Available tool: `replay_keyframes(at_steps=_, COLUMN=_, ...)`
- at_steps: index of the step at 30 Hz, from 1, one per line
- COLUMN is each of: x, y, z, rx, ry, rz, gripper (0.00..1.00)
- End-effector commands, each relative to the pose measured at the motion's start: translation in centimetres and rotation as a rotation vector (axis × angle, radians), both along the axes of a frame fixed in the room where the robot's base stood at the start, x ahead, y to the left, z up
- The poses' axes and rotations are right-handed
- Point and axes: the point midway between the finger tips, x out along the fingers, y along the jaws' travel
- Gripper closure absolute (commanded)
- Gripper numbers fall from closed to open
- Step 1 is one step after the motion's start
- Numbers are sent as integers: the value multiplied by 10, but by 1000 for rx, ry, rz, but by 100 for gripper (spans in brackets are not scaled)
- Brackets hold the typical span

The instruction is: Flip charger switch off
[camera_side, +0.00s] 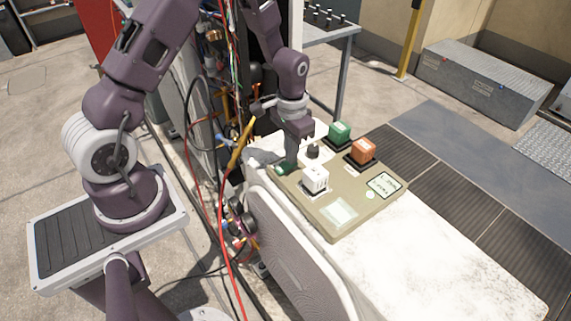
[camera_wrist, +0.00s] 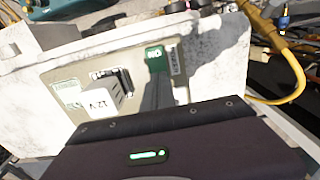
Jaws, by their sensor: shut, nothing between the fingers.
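The charger (camera_side: 345,205) is an olive panel lying on a white, worn casing. Its switch is a small green rocker (camera_side: 283,169) at the panel's left corner, partly hidden by my gripper. In the wrist view the green switch (camera_wrist: 155,58) shows white lettering that looks like an upside-down "ON". My gripper (camera_side: 291,162) is shut and empty, pointing down right at the switch. I cannot tell whether it touches. A white block marked "12V" (camera_wrist: 100,98) sits beside the switch; it also shows in the side view (camera_side: 315,179).
Cables and a red hose (camera_side: 222,200) hang left of the casing. The casing's front right top is bare.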

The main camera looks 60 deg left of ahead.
Motion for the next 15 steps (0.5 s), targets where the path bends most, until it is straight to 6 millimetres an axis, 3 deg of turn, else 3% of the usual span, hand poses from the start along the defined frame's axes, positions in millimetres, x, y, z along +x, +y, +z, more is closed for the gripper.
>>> replay_keyframes(at_steps=10, x=0, y=0, z=-5, rx=0, ry=1, rz=0, gripper=100)
replay_keyframes(at_steps=15, x=0, y=0, z=6, rx=0, ry=-2, rz=0, gripper=100)
